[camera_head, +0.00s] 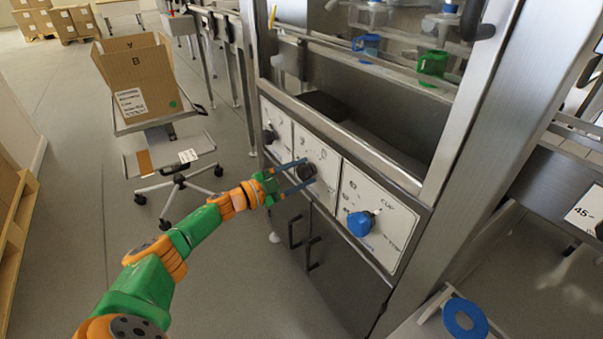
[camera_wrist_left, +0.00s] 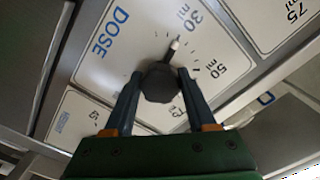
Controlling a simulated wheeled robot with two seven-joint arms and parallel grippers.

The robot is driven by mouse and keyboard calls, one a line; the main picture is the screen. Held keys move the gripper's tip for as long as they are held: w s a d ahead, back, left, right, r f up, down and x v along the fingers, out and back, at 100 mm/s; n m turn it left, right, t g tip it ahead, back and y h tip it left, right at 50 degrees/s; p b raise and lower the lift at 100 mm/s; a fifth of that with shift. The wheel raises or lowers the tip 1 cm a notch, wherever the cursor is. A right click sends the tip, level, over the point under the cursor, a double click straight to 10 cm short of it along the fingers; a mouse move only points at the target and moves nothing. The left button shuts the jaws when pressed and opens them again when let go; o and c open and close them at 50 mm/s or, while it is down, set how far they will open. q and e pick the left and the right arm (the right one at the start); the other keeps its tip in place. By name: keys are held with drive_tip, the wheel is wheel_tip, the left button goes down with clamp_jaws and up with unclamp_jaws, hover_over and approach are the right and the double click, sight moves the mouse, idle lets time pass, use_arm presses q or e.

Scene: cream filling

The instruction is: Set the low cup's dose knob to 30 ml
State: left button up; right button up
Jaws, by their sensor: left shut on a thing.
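The dose knob (camera_head: 306,172) is dark and sits on the middle white panel (camera_head: 323,157) of the steel machine. My left gripper (camera_head: 298,173) is shut on it, one blue finger on each side. In the left wrist view the dark knob (camera_wrist_left: 161,84) lies between the fingertips (camera_wrist_left: 160,85). Its white pointer (camera_wrist_left: 174,45) points close to the 30 ml label (camera_wrist_left: 190,18), with the 50 ml label (camera_wrist_left: 220,70) to the right. My right gripper is out of view.
A blue knob (camera_head: 361,223) is on the panel at right, and another dark knob (camera_head: 269,136) is on the left panel. A blue cup (camera_head: 367,43) and a green cup (camera_head: 432,63) are inside the machine. Cabinet handles (camera_head: 313,254) stick out below the panels.

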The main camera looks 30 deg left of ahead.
use_arm(q)
drive_tip(key=o, duration=1.4)
drive_tip(key=shift+c, duration=0.2)
drive_tip(key=p+v, duration=0.2)
drive_tip(key=v, duration=0.5)
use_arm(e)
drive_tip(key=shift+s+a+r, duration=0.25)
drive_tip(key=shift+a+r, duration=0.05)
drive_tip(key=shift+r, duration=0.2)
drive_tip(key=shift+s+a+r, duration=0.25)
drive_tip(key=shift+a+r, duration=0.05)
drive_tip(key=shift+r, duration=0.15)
use_arm(q)
drive_tip(key=shift+f, duration=0.1)
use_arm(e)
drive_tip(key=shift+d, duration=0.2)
